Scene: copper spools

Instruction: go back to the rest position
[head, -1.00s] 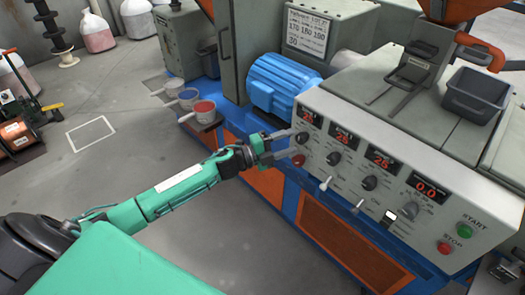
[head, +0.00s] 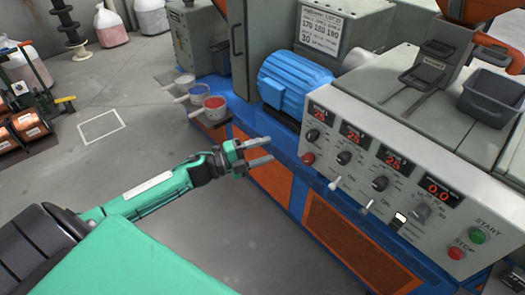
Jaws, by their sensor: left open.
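My left gripper (head: 262,152) is open and empty, with its two fingers spread and pointing right. It is in front of the machine's blue and orange lower side, apart from the control panel (head: 350,150). My green left arm (head: 150,193) reaches in from the lower left. The panel has red number displays, several black knobs, a red knob (head: 308,158) at its left end and small switches. My right gripper is not in view.
A blue motor (head: 295,80) sits behind the panel. Several cups of coloured granules (head: 215,107) stand on a shelf at the machine's left end. Copper spools (head: 28,125) are on a cart at the far left. The grey floor (head: 120,160) left of the machine is clear.

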